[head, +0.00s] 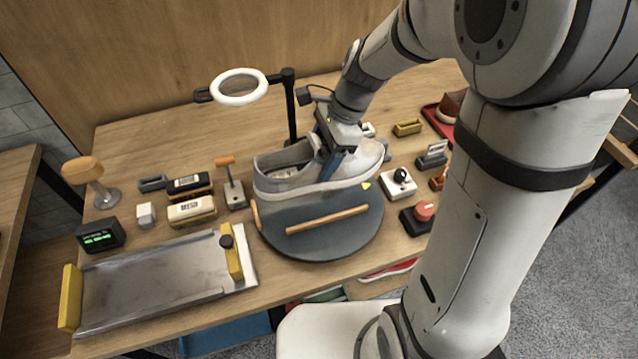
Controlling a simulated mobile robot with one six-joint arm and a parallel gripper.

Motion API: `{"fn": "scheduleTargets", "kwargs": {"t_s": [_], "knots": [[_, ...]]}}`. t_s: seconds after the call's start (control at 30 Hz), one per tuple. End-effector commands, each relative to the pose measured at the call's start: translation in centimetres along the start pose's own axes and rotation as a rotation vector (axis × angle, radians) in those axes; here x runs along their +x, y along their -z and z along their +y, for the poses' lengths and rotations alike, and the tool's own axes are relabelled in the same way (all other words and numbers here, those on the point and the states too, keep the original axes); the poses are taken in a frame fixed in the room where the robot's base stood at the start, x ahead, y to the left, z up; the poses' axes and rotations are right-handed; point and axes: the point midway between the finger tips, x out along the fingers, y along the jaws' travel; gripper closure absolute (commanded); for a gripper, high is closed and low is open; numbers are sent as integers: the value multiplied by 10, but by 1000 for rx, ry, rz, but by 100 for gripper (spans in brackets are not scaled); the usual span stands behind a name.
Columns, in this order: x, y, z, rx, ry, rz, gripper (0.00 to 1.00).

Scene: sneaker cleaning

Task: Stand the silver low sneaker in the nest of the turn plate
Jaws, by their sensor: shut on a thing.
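The silver low sneaker (285,173) is at the middle of the table, over the back part of the turn plate, its toe to the right. My gripper (333,165) is shut on the sneaker, with a finger visible on its near side. The round dark turn plate (340,242) has a wooden bar (328,219) across its front half and a small wooden peg at its left edge. The sneaker hides the back of the plate. I cannot tell whether its sole touches the plate.
A ring lamp (239,87) on a black post stands behind the sneaker. A metal tray with yellow ends (155,283) lies front left. Brushes and small blocks (192,211) stand left of the plate. A red button (423,211) and a white switch box (398,183) are at right.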

Motion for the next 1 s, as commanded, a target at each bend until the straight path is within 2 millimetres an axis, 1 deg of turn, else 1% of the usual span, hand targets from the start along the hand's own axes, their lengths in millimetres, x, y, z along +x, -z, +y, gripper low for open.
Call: {"fn": "scheduleTargets", "kwargs": {"t_s": [0.03,0.1,0.2,0.43,0.6,0.7,0.97,1.0], "knots": [[10,4,1,4,-6,-1,66],[23,9,1,2,-6,0,66],[38,15,1,2,-5,0,66],[55,24,0,5,-2,0,66],[77,33,1,6,-2,0,66],[82,36,0,5,-1,1,66],[84,37,0,5,1,1,66],[83,37,0,6,0,1,31]]}}
